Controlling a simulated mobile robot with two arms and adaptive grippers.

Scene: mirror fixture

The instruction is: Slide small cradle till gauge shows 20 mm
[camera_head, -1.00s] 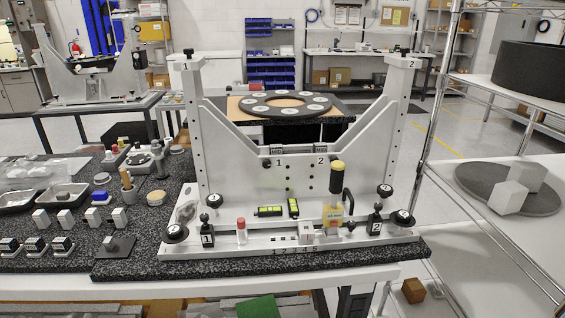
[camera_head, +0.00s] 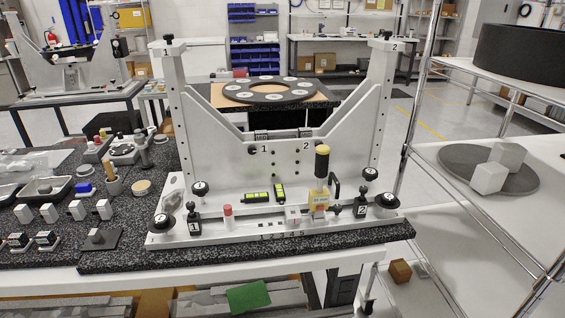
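A white metal fixture (camera_head: 225,190) with uprights labelled 1 and 2 stands on a dark granite slab. On its base rail (camera_head: 275,234), which has small dark marks, sits a small pale block with a reddish mark (camera_head: 293,214), possibly the small cradle. Just right of it stands a yellow-topped upright tool (camera_head: 322,165) with a yellow lower body. Black clamps labelled 1 (camera_head: 194,222) and 2 (camera_head: 360,206) stand at either end. I cannot identify the gauge or read a value. Neither gripper is in view.
Several small blocks (camera_head: 50,212) and trays crowd the slab at left.

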